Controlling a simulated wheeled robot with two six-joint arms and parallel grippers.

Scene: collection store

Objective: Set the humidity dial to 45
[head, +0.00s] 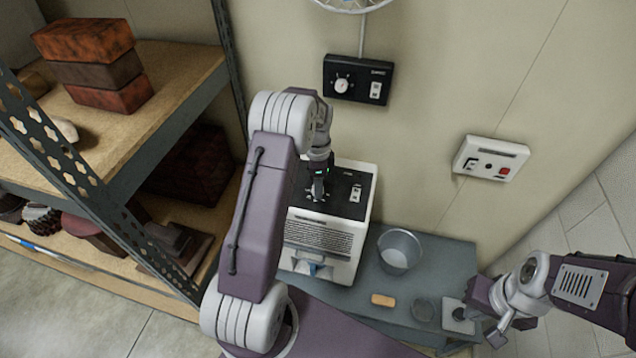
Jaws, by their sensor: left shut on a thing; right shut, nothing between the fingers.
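A white machine (318,240) with a front grille stands at the left end of a grey table. Its top has a black control panel (345,208) with a light switch on the right. My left gripper (318,194) reaches down onto the left part of this panel and is shut on the dial there. The fingers hide most of the dial, so its setting cannot be read. My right gripper (494,337) is shut and empty, low at the right by the table's end, away from the machine.
A black wall box (358,80) with a knob and a white wall panel (491,159) with a red button hang behind. A loaded shelf (190,75) stands left.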

